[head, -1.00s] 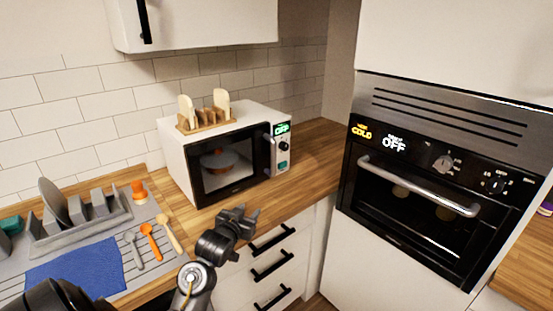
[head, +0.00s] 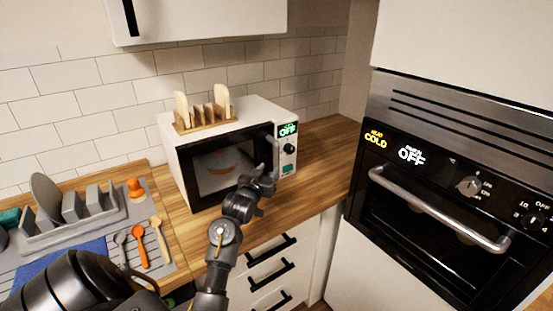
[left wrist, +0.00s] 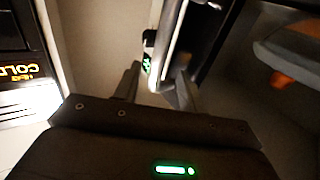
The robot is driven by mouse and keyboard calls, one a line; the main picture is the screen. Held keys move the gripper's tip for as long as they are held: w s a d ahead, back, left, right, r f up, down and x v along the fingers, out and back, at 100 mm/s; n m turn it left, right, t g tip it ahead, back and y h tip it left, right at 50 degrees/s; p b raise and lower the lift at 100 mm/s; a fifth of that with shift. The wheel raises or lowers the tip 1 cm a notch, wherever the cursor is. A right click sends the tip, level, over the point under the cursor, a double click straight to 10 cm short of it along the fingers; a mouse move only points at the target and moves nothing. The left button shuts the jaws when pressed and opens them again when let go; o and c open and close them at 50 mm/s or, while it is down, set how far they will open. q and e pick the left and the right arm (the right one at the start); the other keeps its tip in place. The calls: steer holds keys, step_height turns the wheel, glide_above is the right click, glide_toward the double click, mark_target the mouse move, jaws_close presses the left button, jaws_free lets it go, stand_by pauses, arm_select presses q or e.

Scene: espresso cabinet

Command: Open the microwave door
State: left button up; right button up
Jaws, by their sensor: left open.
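The white microwave (head: 235,125) stands on the wooden counter, its dark glass door (head: 212,172) looking closed. Its upright handle (head: 276,152) is at the door's right edge, beside the control panel (head: 288,150). My left gripper (head: 265,178) is open in front of the lower part of the handle and hides the handle's lower end. In the left wrist view the open fingers (left wrist: 158,84) point at a pale bar, which looks like the handle (left wrist: 171,45) and lies between them in the picture. I cannot tell whether they touch it. My right gripper is not in view.
A toast rack (head: 204,119) with bread stands on the microwave. A dish rack (head: 75,215) and utensils (head: 140,245) lie to the left. A built-in oven (head: 440,200) is at the right. The counter right of the microwave (head: 330,150) is clear.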

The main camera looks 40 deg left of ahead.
mark_target(275, 161)
arm_select(q)
steer(key=p+x, duration=0.1)
steer(key=x, duration=0.5)
steer(key=shift+w, duration=0.15)
steer(key=shift+w+a, duration=0.2)
steer(key=shift+w, duration=0.3)
steer(key=shift+w+f, duration=0.1)
steer(key=shift+w, duration=0.05)
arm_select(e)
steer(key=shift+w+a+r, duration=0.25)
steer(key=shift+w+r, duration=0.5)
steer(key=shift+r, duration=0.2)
arm_select(q)
jaws_close()
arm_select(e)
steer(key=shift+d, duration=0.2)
